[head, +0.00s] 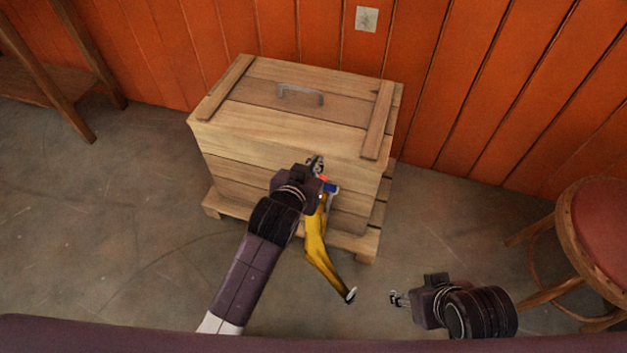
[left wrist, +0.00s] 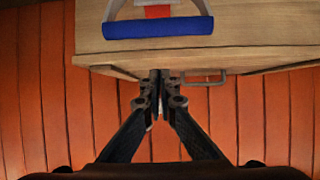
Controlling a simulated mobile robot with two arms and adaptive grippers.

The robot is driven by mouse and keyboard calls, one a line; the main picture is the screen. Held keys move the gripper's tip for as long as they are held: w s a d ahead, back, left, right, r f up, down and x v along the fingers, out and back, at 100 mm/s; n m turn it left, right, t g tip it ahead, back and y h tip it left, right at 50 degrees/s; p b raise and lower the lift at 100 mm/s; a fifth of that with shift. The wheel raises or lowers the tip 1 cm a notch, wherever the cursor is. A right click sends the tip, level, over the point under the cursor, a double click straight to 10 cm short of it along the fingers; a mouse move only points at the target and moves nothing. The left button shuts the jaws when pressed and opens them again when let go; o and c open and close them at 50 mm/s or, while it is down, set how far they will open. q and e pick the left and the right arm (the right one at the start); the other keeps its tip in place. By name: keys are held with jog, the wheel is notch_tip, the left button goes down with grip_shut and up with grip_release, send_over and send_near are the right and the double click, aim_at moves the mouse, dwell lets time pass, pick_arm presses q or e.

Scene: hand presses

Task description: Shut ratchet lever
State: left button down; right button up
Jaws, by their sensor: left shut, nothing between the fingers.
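The ratchet lever has a blue grip (head: 331,187) with red beside it, partly hidden behind my left gripper at the front of the wooden crate (head: 240,139). In the left wrist view the blue grip (left wrist: 158,27) lies across a grey metal frame, against pale wood, with a red strip behind it. My left gripper (head: 316,163) is shut and empty at the crate's upper front edge. In the left wrist view its tips (left wrist: 160,78) appear apart from the grip. A yellow strap (head: 318,252) hangs below the ratchet. My right gripper (head: 398,298) looks open and empty, low at the right.
The crate's lid carries a metal handle (head: 300,95). The crate stands on a pallet (head: 358,243) by an orange plank wall (head: 435,75). A round red-topped stool (head: 605,225) is at the right and a wooden bench (head: 50,85) at the left. Grey floor is clear between.

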pick_arm(q)
jog(key=shift+w+d+f, duration=0.15)
jog(key=shift+w+f, duration=0.25)
jog(key=shift+w, duration=0.2)
jog(key=shift+s+a+f+b, duration=0.2)
jog(key=shift+s+f+b, duration=0.15)
jog(key=shift+s+f, duration=0.3)
jog(key=shift+s+a+f+b, duration=0.15)
jog(key=shift+s+f+b, duration=0.2)
jog(key=shift+s+f, duration=0.3)
jog(key=shift+s, duration=0.1)
pick_arm(e)
jog(key=w+a+r+t, duration=0.1)
jog(key=w+r+t, duration=0.1)
jog(key=w, duration=0.2)
jog(key=w+a+r+t+y, duration=0.1)
jog(key=w+a+r+t, duration=0.1)
jog(key=w, duration=0.3)
jog(key=shift+w+t, duration=0.2)
jog(key=shift+t, duration=0.1)
pick_arm(q)
jog(key=shift+a, duration=0.1)
pick_arm(e)
jog(key=shift+w+r, duration=0.1)
jog(key=shift+r, duration=0.05)
